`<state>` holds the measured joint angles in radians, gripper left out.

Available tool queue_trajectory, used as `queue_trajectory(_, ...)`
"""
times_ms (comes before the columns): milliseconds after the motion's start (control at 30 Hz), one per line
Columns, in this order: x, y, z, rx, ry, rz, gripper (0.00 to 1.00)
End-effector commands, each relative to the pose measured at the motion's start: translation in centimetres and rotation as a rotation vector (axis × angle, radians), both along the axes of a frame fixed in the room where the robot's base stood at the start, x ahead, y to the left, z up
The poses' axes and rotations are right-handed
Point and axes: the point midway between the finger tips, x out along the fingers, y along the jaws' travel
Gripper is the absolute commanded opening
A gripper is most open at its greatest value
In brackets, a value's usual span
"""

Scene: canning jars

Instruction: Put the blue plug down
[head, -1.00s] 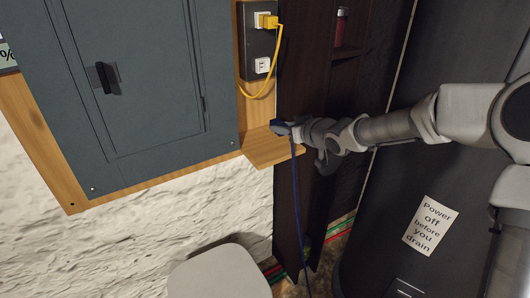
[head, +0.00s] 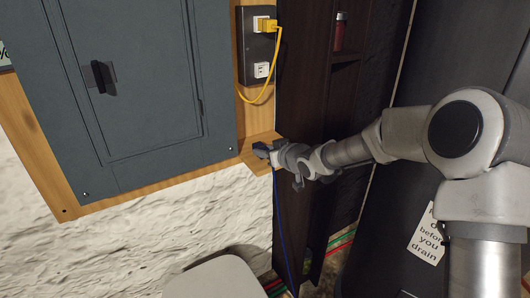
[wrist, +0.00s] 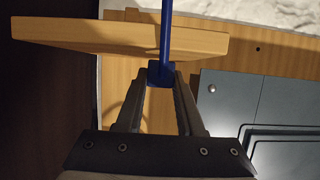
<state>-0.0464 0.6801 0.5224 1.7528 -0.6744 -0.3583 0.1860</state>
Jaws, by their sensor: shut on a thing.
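The blue plug (wrist: 154,74) is between my gripper's fingertips in the wrist view, with its blue cord running up the picture past the wooden shelf (wrist: 75,35). In the head view the blue plug (head: 261,149) shows at the tip of my gripper (head: 272,154), in front of the small wooden shelf (head: 251,153). My gripper is shut on the plug. It also shows in the wrist view (wrist: 159,82). The blue cord (head: 278,225) hangs down from the plug toward the floor. I cannot tell whether the plug touches the shelf.
A yellow plug (head: 268,26) sits in the upper outlet, its cord looping down. The lower white outlet (head: 262,70) is empty. A grey electrical panel (head: 130,90) is at left. A dark shelf unit (head: 310,110) holds a red object (head: 340,30). A pale seat-like shape (head: 220,280) is below.

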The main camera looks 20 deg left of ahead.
Motion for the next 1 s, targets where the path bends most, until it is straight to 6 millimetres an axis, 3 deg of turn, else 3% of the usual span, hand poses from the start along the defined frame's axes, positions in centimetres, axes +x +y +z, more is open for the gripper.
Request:
queue_trajectory(300, 0.0, 0.0, -0.8, 0.0, 0.0, 0.0, 0.0)
queue_trajectory(333, 0.0, 0.0, -0.7, 0.0, 0.0, 0.0, 0.42)
queue_trajectory(467, 0.0, 0.0, -0.6, 0.0, 0.0, 0.0, 0.66)
queue_trajectory(767, 0.0, 0.0, -0.5, 0.0, 0.0, 0.0, 0.67)
queue_trajectory(900, 0.0, 0.0, 0.4, 0.001, -0.001, 0.0, 0.67)
queue_trajectory(1000, -0.8, -1.2, 0.8, -0.001, 0.0, -0.003, 0.67)
